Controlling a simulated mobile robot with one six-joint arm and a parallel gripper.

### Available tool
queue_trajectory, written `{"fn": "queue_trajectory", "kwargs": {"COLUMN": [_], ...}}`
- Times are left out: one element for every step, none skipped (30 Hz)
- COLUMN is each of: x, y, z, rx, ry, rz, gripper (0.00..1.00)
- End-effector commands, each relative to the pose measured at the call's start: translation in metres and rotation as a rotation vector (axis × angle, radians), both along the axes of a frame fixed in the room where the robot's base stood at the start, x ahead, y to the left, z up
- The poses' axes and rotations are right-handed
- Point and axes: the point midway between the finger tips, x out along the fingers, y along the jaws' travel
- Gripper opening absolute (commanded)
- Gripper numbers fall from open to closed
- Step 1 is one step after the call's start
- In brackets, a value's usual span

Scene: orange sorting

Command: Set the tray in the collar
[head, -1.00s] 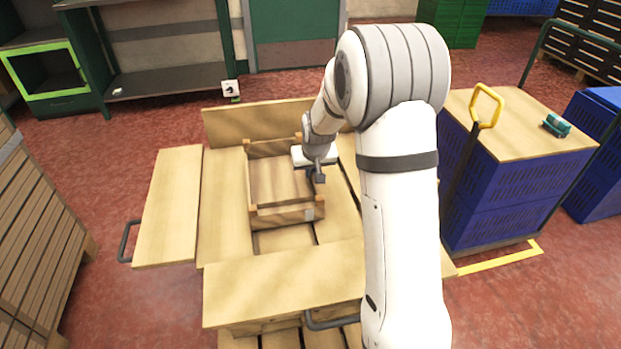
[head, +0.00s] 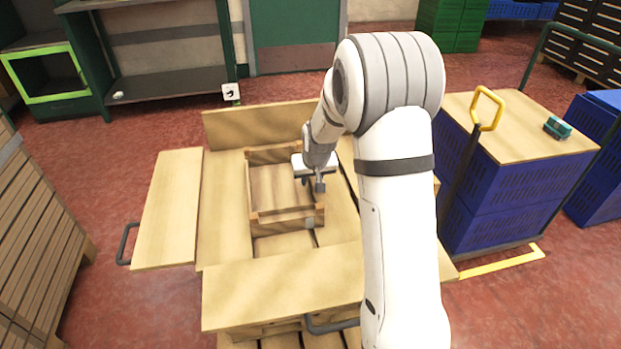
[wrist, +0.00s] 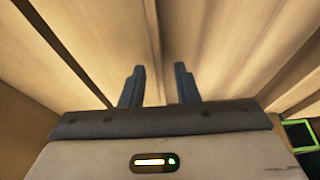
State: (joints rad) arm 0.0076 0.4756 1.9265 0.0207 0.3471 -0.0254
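The tray (head: 285,220) is a shallow, open wooden box with corner posts, seen in the middle of the head view. It is within the collar, a wooden surround with a raised back board (head: 255,126) and boards at the left and front. My gripper (head: 320,186) is at the tray's right side wall, which it and my arm partly hide. In the wrist view my two dark fingers (wrist: 158,88) stand a little apart with a wooden strip between them. I cannot tell whether the tray's underside touches the slats below.
A blue crate stack (head: 490,200) with a wooden top stands right, with a yellow handle (head: 487,100) and a teal item (head: 557,127). A slatted wooden stack (head: 35,225) stands left. Red floor is open around the collar.

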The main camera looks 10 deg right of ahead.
Motion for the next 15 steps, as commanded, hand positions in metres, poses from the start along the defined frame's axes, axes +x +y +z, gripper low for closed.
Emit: {"fn": "queue_trajectory", "kwargs": {"x": [0.0,-0.001,-0.003,-0.004,-0.006,-0.009,-0.011,-0.014,-0.017,-0.02,-0.023,-0.026,-0.028,-0.03,-0.033], "y": [0.0,0.0,0.0,0.0,0.0,0.0,0.0,-0.001,-0.001,-0.001,-0.001,-0.001,-0.001,-0.001,-0.001], "z": [0.004,0.006,0.011,0.016,0.021,0.028,0.035,0.041,0.049,0.056,0.062,0.07,0.075,0.081,0.087], "rx": [0.0,0.0,0.0,0.0,0.0,0.0,0.0,0.0,0.0,0.0,0.0,0.0,0.0,0.0,0.0], "ry": [-0.001,-0.001,-0.002,-0.002,-0.003,-0.004,-0.005,-0.005,-0.004,-0.005,-0.004,-0.004,-0.003,-0.004,-0.004], "rz": [0.0,0.0,0.0,0.0,-0.001,-0.001,-0.001,-0.001,-0.001,-0.001,-0.001,-0.001,-0.001,-0.001,-0.001], "gripper": [0.28,0.28,0.28,0.28,0.28,0.28,0.28,0.28,0.28,0.28,0.28,0.28,0.28,0.28,0.28]}}
